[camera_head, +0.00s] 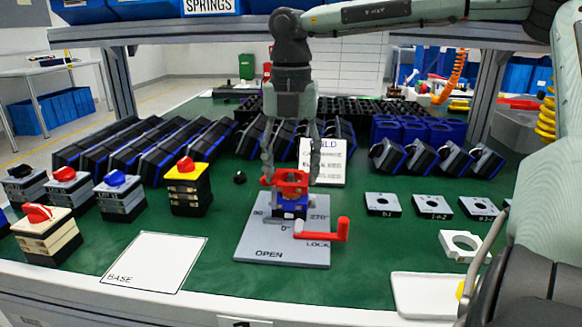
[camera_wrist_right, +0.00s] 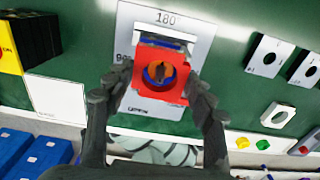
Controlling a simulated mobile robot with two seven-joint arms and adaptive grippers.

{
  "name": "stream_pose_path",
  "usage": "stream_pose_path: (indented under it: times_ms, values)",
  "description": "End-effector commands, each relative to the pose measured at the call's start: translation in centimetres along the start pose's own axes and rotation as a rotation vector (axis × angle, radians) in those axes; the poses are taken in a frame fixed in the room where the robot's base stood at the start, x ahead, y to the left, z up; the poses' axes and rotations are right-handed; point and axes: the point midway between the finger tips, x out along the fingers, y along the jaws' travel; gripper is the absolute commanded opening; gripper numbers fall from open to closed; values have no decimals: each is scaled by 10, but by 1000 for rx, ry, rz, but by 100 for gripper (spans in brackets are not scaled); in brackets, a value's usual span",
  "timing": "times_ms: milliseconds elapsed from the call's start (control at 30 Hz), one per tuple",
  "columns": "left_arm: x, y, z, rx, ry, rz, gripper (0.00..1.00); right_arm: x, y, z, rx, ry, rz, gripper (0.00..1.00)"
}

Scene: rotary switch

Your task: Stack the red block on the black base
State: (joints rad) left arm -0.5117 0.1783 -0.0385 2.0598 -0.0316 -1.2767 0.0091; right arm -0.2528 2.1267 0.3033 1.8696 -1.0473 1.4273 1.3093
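The red block (camera_head: 290,177) is a square piece with a round opening. It sits above a blue and grey piece (camera_head: 289,208) on the grey dial plate (camera_head: 257,243). My right gripper (camera_head: 291,178) points down with its fingers on either side of the red block; a narrow gap shows at the right finger. In the right wrist view the red block (camera_wrist_right: 174,93) lies between the fingertips (camera_wrist_right: 160,82). I cannot tell which piece is the black base; a black stack with a yellow top (camera_head: 188,195) stands to the left. My left gripper is not in view.
A red lock handle (camera_head: 335,233) lies just right of the blue piece. A white card marked BASE (camera_head: 155,262) lies front left, its surface clear. Several switch stacks stand at the left. Square plates (camera_head: 432,206) and a white tray (camera_head: 425,295) are at the right.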

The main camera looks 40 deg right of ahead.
Motion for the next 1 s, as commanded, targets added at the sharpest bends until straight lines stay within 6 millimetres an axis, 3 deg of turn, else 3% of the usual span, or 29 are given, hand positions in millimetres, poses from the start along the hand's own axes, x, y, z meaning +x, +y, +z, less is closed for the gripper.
stream_pose_path:
  times_ms: [33,200,567,667,1000]
  values:
    - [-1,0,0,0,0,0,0,-1,0,0,0,0,0,60]
    - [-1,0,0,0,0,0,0,-1,0,0,0,0,0,78]
    - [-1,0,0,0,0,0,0,-6,0,1,1,-2,1,78]
    - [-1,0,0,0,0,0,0,-19,1,1,2,-3,2,78]
    - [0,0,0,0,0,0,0,-90,0,1,3,-3,1,78]
